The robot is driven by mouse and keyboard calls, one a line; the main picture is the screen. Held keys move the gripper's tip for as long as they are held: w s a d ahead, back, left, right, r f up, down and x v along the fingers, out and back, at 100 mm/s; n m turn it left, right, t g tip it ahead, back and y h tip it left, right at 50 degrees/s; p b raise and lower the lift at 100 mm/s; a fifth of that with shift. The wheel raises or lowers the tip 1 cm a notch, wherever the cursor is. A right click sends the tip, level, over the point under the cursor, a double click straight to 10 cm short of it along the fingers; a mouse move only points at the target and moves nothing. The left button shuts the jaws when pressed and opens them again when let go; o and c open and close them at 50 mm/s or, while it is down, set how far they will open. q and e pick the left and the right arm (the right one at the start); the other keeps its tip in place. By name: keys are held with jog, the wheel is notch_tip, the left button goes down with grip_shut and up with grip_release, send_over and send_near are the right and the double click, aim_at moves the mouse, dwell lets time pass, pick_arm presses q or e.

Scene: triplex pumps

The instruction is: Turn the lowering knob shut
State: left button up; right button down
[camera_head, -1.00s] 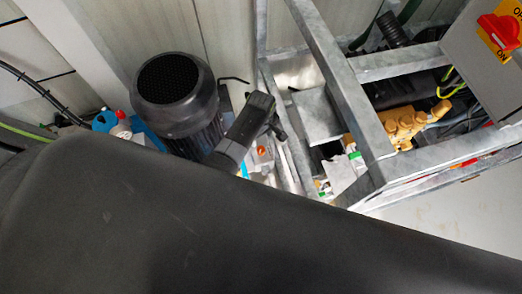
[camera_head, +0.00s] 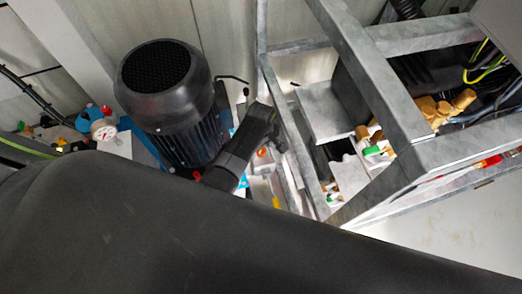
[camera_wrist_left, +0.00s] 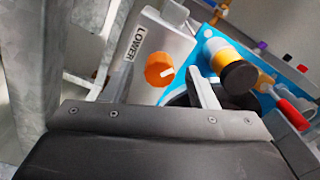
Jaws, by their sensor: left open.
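The lowering knob (camera_wrist_left: 160,70) is a round orange knob with a white mark, on a light panel beside a "LOWER" label (camera_wrist_left: 133,42). It shows in the left wrist view between the two fingers of my open left gripper (camera_wrist_left: 161,82), with visible space on both sides. In the head view the knob is a small orange spot (camera_head: 261,152) just below my left gripper (camera_head: 272,132), whose fingers are hard to make out there. My right gripper is not in view.
A galvanized frame (camera_head: 380,80) stands close right of the gripper. A black-capped yellow fitting (camera_wrist_left: 238,77) and a red-handled part (camera_wrist_left: 295,108) lie right of the knob in the wrist view.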

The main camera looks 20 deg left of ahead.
pick_arm(q)
jog(key=shift+f, duration=0.25)
jog(key=c, duration=1)
jog(key=shift+o, duration=0.2)
jog(key=shift+r, duration=0.1)
